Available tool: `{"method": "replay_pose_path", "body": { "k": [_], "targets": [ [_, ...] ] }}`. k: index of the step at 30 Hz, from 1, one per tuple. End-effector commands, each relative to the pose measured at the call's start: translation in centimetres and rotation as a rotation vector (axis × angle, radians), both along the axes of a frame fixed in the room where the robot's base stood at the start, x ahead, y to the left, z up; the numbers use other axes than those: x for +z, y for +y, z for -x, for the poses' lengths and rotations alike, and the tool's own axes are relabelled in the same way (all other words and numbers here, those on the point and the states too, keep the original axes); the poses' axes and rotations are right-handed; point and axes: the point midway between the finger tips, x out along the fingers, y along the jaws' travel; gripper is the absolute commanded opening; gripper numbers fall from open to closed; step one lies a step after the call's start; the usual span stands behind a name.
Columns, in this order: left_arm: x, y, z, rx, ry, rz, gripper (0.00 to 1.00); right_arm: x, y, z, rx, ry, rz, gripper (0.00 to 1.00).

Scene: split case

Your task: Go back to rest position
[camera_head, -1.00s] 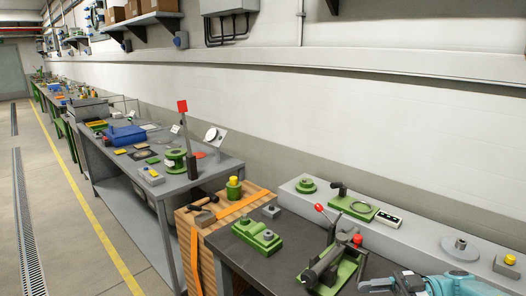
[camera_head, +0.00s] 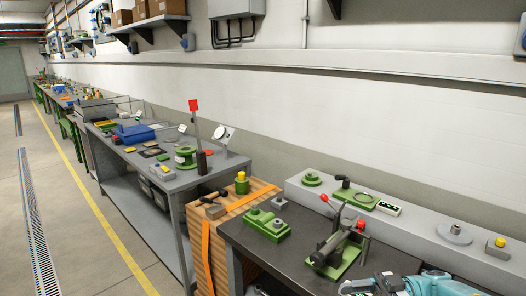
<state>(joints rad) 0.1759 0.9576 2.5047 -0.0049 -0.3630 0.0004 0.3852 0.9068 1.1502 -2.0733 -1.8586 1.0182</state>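A teal and grey arm with a grey gripper (camera_head: 358,286) shows at the bottom right. It comes in from the right, so I take it as my right one. Its fingers point left, low in front of the dark workbench (camera_head: 300,250), and are cut by the bottom edge; I cannot tell whether they are open or shut. No held object shows. My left gripper is not seen clearly anywhere. On the bench stand a green clamp fixture (camera_head: 338,252) with red-knobbed levers and a green block fixture (camera_head: 265,225).
A grey ledge (camera_head: 415,228) behind the bench holds several small parts. A wooden crate (camera_head: 222,225) with an orange strap stands left of the bench. A grey table (camera_head: 190,178) with many items lies beyond. The floor (camera_head: 90,250) on the left is clear.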

Motion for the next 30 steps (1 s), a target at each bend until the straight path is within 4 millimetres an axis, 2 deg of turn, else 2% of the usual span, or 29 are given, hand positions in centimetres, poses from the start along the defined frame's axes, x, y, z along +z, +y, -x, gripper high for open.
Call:
{"method": "replay_pose_path", "body": {
  "k": [1,5,11,14,17,18,20,21,23,24,26,27,30],
  "targets": [
    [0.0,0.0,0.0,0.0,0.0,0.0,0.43,0.0,1.3,0.1,0.003,0.032,-0.045,0.5],
    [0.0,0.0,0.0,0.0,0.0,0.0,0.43,0.0,4.2,-0.6,-0.056,0.119,-0.159,0.5],
    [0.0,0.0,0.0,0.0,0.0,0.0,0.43,-1.7,8.4,-2.9,-0.278,0.284,-0.306,0.5],
    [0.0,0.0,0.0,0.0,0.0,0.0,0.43,-4.5,10.3,-4.1,-0.465,0.414,-0.331,0.5],
    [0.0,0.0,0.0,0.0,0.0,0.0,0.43,-10.1,11.6,-4.5,-0.72,0.607,-0.267,0.5],
    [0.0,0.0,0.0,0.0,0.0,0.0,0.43,-13.1,11.8,-3.9,-0.83,0.697,-0.202,0.5],
    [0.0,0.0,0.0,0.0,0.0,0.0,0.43,-17.8,11.8,-1.9,-0.974,0.833,-0.073,0.5],
    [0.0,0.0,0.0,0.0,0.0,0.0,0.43,-20.7,11.6,0.0,-1.048,0.914,0.022,0.5],
    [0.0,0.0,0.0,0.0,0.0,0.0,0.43,-24.4,11.1,3.3,-1.132,1.03,0.173,0.5],
    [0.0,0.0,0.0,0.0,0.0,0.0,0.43,-26.6,10.8,5.9,-1.173,1.102,0.277,0.5],
    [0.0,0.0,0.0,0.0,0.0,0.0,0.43,-29.1,10.1,10.0,-1.213,1.204,0.43,0.5],
    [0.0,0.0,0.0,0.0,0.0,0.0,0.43,-30.4,9.7,12.7,-1.225,1.265,0.528,0.5],
    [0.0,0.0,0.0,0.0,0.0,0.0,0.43,-32.2,8.9,18.6,-1.223,1.392,0.74,0.5]
  ]
}}
